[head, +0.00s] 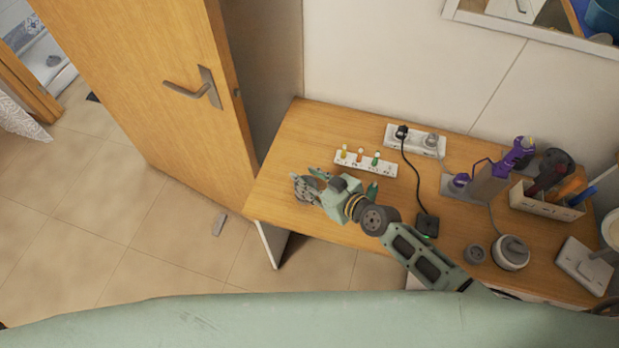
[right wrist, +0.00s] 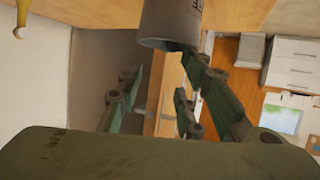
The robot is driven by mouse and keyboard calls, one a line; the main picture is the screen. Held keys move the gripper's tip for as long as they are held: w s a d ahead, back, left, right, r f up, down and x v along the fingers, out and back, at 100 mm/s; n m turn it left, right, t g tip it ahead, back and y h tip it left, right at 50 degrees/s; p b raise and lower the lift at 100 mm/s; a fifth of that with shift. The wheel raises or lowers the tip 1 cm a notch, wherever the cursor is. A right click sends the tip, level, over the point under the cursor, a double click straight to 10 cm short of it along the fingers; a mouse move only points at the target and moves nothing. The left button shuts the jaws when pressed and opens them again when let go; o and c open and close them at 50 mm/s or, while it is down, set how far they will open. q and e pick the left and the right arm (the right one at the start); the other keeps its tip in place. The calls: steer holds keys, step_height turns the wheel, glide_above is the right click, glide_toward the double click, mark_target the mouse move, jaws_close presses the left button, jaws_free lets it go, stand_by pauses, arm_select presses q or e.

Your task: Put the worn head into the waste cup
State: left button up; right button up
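A grey cup (right wrist: 170,25) stands at the top of the right wrist view, which is turned upside down. Its open rim shows; its contents do not. My right gripper (head: 312,183) is over the left end of the table in the head view. In the right wrist view its fingers (right wrist: 160,85) are spread, with nothing seen between them, close to the cup's rim. A white holder (head: 366,168) behind the gripper carries small yellow, orange and green-tipped heads. I cannot pick out the worn head. My left gripper is out of view.
The wooden table (head: 285,150) has a white power strip (head: 415,141) with a black cable. A purple device (head: 515,155), a pen box (head: 547,203) and a round white jar (head: 511,252) stand at the right. A wooden door (head: 150,85) is beside the table's left end.

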steer(key=shift+r, duration=0.1)
stand_by(0.4)
step_height(320, 180, up, 7)
steer(key=p, duration=0.6)
